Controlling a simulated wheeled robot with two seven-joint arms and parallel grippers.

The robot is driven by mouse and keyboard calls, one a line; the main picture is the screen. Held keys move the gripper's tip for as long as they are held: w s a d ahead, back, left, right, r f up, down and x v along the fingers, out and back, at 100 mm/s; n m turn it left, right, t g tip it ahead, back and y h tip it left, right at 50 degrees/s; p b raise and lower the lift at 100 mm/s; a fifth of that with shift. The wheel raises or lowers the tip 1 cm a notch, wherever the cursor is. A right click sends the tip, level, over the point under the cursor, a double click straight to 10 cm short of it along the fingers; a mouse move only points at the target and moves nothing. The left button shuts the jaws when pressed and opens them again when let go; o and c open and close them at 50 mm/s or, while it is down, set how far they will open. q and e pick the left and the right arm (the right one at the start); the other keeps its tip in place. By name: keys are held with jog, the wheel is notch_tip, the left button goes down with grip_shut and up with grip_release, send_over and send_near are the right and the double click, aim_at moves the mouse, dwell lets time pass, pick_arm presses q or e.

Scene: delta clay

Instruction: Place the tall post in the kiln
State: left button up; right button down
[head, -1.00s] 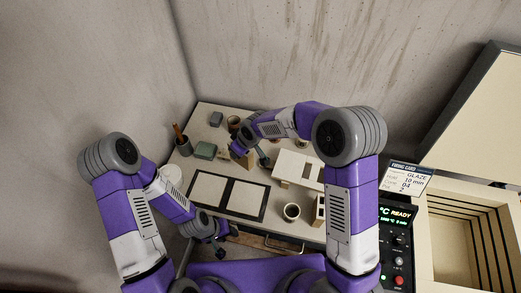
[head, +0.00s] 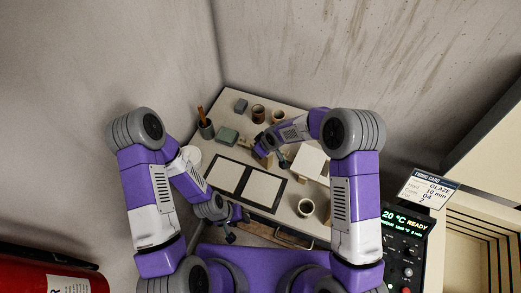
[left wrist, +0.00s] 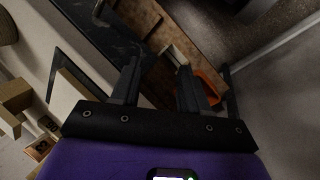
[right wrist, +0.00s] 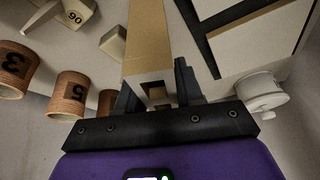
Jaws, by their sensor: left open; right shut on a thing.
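The tall post (right wrist: 147,35) is a tan square bar with a square hole in its near end. My right gripper (right wrist: 157,92) is shut on that near end, and the post points away from it over the table. In the head view my right gripper (head: 264,147) is above the table's back middle, and the post shows there only as a small tan patch. My left gripper (head: 233,226) is open and empty at the table's front edge; its fingers also show in the left wrist view (left wrist: 158,85). The kiln (head: 462,262) stands open at the right, its stepped chamber cut by the frame edge.
The control panel (head: 401,240) and firing card (head: 429,190) stand between table and kiln. A red extinguisher (head: 40,272) is at lower left.

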jog(key=c, duration=1)
grip_release()
jog(key=shift+f, duration=0.1)
